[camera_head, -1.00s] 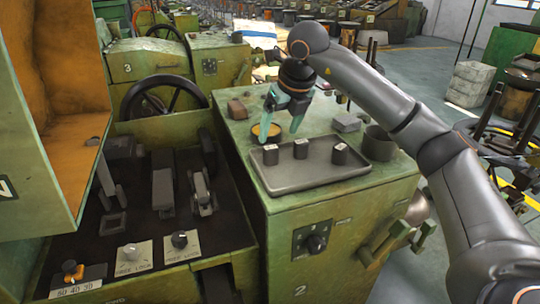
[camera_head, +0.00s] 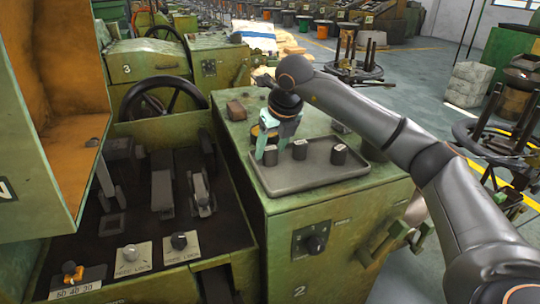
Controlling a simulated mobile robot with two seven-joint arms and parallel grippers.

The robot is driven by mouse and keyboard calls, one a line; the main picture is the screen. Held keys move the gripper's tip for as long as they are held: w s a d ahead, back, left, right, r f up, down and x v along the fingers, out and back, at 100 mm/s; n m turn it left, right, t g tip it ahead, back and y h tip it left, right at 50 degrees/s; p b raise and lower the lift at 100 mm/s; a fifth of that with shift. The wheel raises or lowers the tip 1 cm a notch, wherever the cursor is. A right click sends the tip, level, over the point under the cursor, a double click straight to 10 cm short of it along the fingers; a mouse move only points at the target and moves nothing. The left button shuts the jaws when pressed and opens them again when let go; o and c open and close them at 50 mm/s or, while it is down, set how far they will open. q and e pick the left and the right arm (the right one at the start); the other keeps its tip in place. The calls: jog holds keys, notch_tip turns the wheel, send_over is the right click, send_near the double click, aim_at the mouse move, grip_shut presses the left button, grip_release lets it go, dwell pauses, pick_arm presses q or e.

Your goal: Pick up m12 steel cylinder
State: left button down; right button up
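Three small dark steel cylinders stand upright in a row on a grey tray (camera_head: 300,181): the left one (camera_head: 271,157), the middle one (camera_head: 300,150) and the right one (camera_head: 339,154). Their light tops are too small to read, so I cannot tell which is m12. My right gripper (camera_head: 273,146) is open, with its teal fingers pointing down at the left cylinder, just behind or around its top. I cannot tell whether they touch it. My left gripper is not in view.
The tray lies on a green machine cabinet (camera_head: 340,225). A round tin with a yellowish top (camera_head: 256,131) is partly hidden behind my gripper. A brown block (camera_head: 236,110) lies at the back left. My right forearm covers the cabinet's right side.

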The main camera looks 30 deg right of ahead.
grip_shut()
jog(key=shift+r, duration=0.25)
dwell(0.5)
